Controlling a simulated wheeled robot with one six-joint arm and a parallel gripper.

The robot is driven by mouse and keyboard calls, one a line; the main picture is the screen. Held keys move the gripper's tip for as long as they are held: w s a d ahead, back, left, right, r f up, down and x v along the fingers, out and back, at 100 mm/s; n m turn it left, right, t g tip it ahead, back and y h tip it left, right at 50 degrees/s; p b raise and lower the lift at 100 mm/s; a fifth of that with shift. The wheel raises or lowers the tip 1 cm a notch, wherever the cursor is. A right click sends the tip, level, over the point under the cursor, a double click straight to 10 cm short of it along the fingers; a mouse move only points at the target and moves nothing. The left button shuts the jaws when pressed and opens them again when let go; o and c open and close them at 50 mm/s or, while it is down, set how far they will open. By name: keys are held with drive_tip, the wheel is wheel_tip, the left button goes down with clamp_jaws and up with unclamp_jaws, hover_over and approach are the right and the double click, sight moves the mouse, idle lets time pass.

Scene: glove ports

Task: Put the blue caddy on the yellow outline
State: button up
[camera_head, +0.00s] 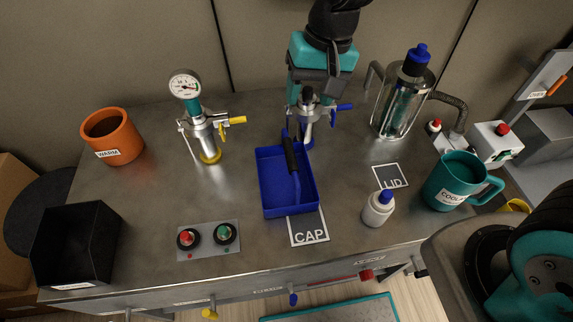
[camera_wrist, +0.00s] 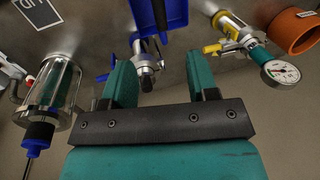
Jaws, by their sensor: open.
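The blue caddy (camera_head: 272,204) stands on the steel bench, an open tray with an upright handle with a black grip. Its front edge adjoins the white CAP outline (camera_head: 309,229). In the wrist view, part of the caddy (camera_wrist: 170,14) shows at the top edge. My gripper (camera_head: 308,104) is open and empty behind the caddy, over the blue-handled valve fitting. Its two teal fingers are spread apart in the wrist view (camera_wrist: 160,70), not touching the caddy. I see no yellow outline in either view.
Around stand a gauge with a yellow-handled valve (camera_head: 206,135), an orange WARM mug (camera_head: 112,136), a black bin (camera_head: 75,243), red and green buttons (camera_head: 207,238), a glass cylinder (camera_head: 400,100), a white bottle (camera_head: 378,208) and a teal mug (camera_head: 455,182). The bench left of the caddy has bare room.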

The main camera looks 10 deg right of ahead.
approach(291, 151)
drive_tip(key=f, duration=0.2)
drive_tip(key=a+f, duration=0.1)
drive_tip(key=f, duration=0.2)
drive_tip(key=shift+s+p, duration=0.1)
drive_tip(key=shift+p, duration=0.2)
drive_tip(key=shift+a+f+p, duration=0.2)
drive_tip(key=shift+f, duration=0.8)
drive_tip(key=shift+a+f+p, duration=0.15)
drive_tip(key=shift+f, duration=0.85)
drive_tip(key=shift+a+f+p, duration=0.2)
drive_tip(key=shift+f, duration=0.8)
drive_tip(key=shift+c, duration=0.3)
clamp_jaws()
